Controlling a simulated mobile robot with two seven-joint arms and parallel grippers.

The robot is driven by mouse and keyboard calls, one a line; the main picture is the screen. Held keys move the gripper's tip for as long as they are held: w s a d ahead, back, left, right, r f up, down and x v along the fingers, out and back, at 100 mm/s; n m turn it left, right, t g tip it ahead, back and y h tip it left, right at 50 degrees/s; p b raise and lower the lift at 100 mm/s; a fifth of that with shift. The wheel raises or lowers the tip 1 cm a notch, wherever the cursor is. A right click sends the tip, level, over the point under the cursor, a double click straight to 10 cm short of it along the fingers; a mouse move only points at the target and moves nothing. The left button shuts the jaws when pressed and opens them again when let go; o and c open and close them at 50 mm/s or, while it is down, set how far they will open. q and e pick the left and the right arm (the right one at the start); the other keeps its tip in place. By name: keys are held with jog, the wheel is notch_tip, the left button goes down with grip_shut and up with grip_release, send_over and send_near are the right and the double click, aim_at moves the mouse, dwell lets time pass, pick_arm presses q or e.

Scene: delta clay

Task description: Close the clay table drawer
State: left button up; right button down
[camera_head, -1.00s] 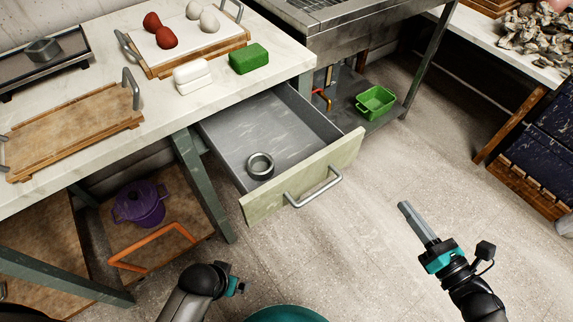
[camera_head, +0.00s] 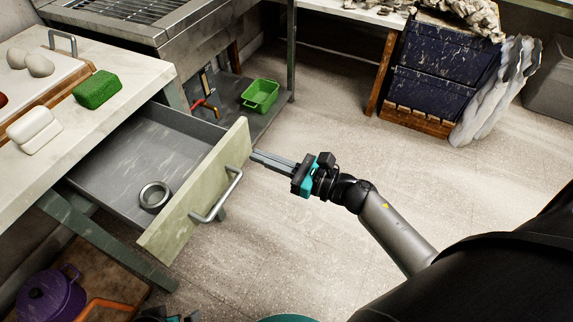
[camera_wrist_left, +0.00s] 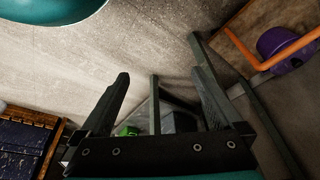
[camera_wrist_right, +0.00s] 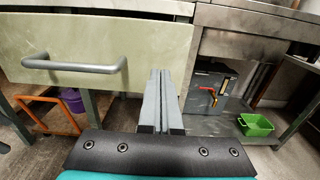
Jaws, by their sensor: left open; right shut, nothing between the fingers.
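The clay table drawer (camera_head: 200,190) is pulled out from under the marble-topped table (camera_head: 150,72). Its pale green front has a grey bar handle (camera_head: 218,197), and a small grey metal ring or bowl (camera_head: 154,196) lies inside. My right gripper (camera_head: 256,157) is shut and empty, its tips at or close to the right end of the drawer front; contact cannot be told. The right wrist view shows the shut fingers (camera_wrist_right: 160,85) in front of the drawer front (camera_wrist_right: 110,45), right of the handle. My left gripper (camera_wrist_left: 163,95) is open and empty, low over the floor.
Green and white clay blocks (camera_head: 97,89) (camera_head: 35,129) lie on the table top. A steel sink unit (camera_head: 180,35) stands beside the drawer, with a green basket (camera_head: 260,95) on its lower shelf. A purple pot (camera_head: 50,296) sits under the table. Floor in front is open.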

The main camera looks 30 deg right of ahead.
jog(key=shift+x, duration=1.2)
pick_arm(q)
jog(key=shift+w+d+r, duration=0.1)
jog(key=shift+w+r, duration=0.05)
jog(key=shift+r, duration=0.35)
pick_arm(e)
jog(key=shift+w+a, duration=0.15)
